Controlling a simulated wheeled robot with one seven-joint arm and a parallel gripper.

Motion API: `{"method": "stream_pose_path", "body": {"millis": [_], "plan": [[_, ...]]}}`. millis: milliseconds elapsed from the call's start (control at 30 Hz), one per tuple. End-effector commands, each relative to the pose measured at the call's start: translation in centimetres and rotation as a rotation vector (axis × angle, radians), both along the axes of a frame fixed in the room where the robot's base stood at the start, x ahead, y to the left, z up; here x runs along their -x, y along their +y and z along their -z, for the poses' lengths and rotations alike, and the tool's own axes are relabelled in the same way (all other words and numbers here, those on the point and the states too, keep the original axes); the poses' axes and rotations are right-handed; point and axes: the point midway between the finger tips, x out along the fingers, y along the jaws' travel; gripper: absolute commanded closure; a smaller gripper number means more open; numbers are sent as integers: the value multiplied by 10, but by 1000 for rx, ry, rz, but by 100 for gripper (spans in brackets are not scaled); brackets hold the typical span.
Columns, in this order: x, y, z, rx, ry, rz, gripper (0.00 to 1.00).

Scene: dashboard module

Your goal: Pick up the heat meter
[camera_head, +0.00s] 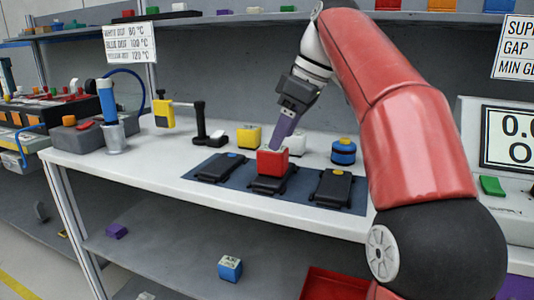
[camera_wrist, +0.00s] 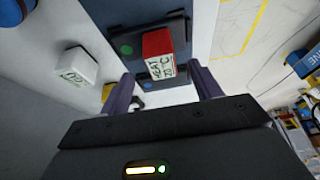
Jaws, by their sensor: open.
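The heat meter appears to be the red block (camera_head: 272,162) that sits on the middle of several black modules on a dark mat. In the wrist view the red block (camera_wrist: 158,44) shows a pale face with lettering that seems to read "HEAT". My gripper (camera_head: 281,133) points down just above the block in the head view. In the wrist view my gripper (camera_wrist: 163,88) has its two purple fingers wide apart, with nothing between them. The block lies just beyond the fingertips, between their lines. The head view does not show whether they touch it.
Black modules (camera_head: 220,167) and (camera_head: 333,187) lie on either side of the block. Behind stand a yellow cube (camera_head: 248,136), a white block (camera_head: 296,143), a blue cylinder (camera_head: 343,152) and a black stand (camera_head: 200,124). The white tabletop (camera_head: 130,163) is clear at front left.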

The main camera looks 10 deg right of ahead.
Motion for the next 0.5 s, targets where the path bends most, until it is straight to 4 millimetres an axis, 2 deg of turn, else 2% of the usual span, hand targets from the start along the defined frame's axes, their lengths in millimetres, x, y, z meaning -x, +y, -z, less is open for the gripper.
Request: {"method": "stream_pose_path", "body": {"millis": [333,500], "plan": [[-8,11,29,0,2,1,36],[-17,22,53,1,2,1,36]]}}
